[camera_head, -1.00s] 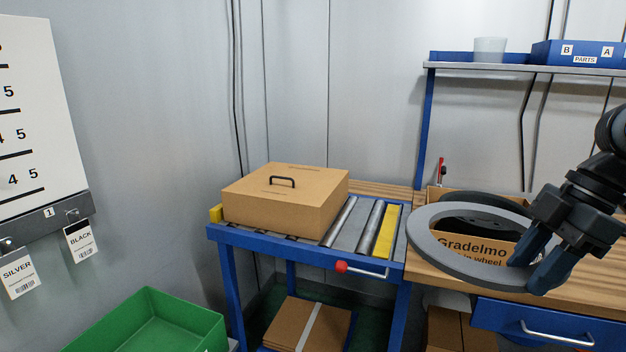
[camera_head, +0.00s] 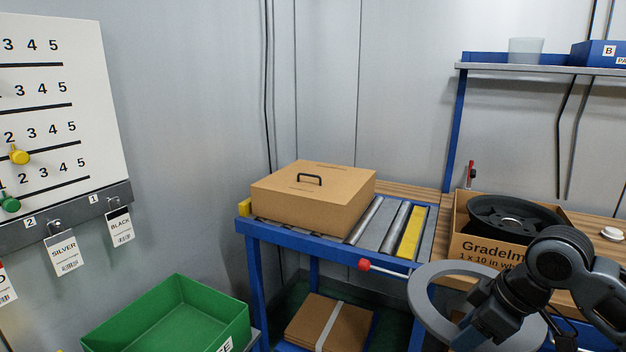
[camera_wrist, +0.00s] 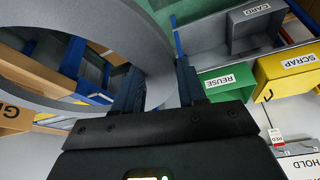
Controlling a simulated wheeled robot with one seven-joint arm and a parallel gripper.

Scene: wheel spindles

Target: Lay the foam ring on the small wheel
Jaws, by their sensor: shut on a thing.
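My gripper (camera_head: 476,332) is shut on the grey foam ring (camera_head: 418,298), a wide flat hoop held tilted at the lower right of the head view. The ring is in the air in front of the bench. In the wrist view the ring (camera_wrist: 125,30) curves past the fingers (camera_wrist: 157,85), filling the upper left. A black wheel (camera_head: 512,213) sits in an open cardboard box (camera_head: 482,243) marked Gradelmo, 10 in wheel, on the bench behind the ring. My arm hides part of the box. I cannot tell whether this is the small wheel.
A closed carton (camera_head: 310,205) with a handle stands on the roller conveyor (camera_head: 385,225). A green bin (camera_head: 170,315) is at lower left, below a number board (camera_head: 60,110) with hanging tags. A shelf (camera_head: 540,68) runs above the bench. A white disc (camera_head: 611,233) lies on the bench.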

